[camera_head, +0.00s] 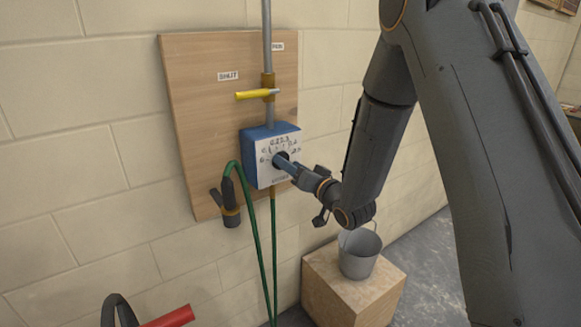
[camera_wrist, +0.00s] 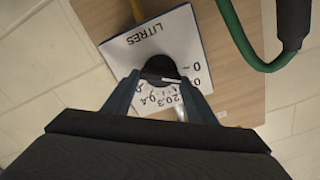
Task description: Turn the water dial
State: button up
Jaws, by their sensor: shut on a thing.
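The water dial (camera_head: 282,157) is a black round knob on the white scaled face of a blue box (camera_head: 262,134). The box sits on a wooden board on the wall. In the wrist view the dial (camera_wrist: 160,68) shows between my two fingers, with "LITRES" and numbers printed around it. My gripper (camera_head: 291,166) reaches the dial from the right and is shut on it; in the wrist view its fingers (camera_wrist: 161,84) stand on either side of the knob. The fingers and the knob's shadowed side hide part of the scale.
A yellow valve handle (camera_head: 257,94) lies level on the grey pipe above, between the "SHUT" and "OPEN" labels. A green hose (camera_head: 260,240) loops from a dark nozzle (camera_head: 231,204) on the board. A metal bucket (camera_head: 359,254) stands on a wooden block (camera_head: 330,296) below my wrist.

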jog(key=shift+m, duration=1.2)
jog(key=o, duration=1.1)
jog(key=shift+c, duration=0.2)
jog(key=shift+d, duration=0.15)
jog(key=b+v, duration=0.2)
jog(key=v, duration=0.5)
jog(key=shift+s+d+b, duration=0.15)
jog(key=shift+s+b, duration=0.15)
